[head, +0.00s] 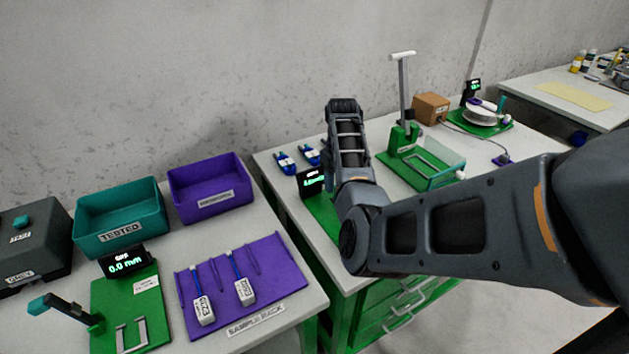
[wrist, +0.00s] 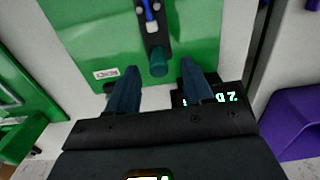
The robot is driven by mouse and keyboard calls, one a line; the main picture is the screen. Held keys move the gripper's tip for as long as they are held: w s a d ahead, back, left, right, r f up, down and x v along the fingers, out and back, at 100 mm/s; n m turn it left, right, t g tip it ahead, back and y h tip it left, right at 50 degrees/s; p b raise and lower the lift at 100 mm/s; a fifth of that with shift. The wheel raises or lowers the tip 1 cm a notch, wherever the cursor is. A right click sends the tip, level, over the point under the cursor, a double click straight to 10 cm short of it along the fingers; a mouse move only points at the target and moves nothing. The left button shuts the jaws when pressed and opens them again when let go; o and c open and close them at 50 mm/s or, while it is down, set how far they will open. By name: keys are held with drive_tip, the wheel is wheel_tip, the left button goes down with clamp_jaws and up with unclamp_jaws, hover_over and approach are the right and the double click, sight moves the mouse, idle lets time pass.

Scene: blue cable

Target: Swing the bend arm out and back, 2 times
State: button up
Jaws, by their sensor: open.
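In the wrist view a dark bend arm (wrist: 153,30) with a teal knob (wrist: 158,62) lies over a green plate (wrist: 90,30). Part of a blue cable (wrist: 149,10) shows along the arm. My gripper (wrist: 160,68) is open, with one finger on each side of the knob. A gap shows on both sides, and I see no contact. In the head view my own arm hides the bend arm and my fingers. Only an edge of the green plate (head: 322,210) and its lit display (head: 311,182) show there; the display is partly covered in the wrist view (wrist: 212,98).
A green press with a tall lever (head: 404,85) stands to the right of my gripper. Blue items (head: 285,162) lie behind the plate. On the left table are a purple sample rack (head: 275,295), a teal bin (head: 120,222), a purple bin (head: 210,190) and another green tester (head: 120,300).

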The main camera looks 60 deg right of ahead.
drive_tip(key=shift+r, duration=2.9)
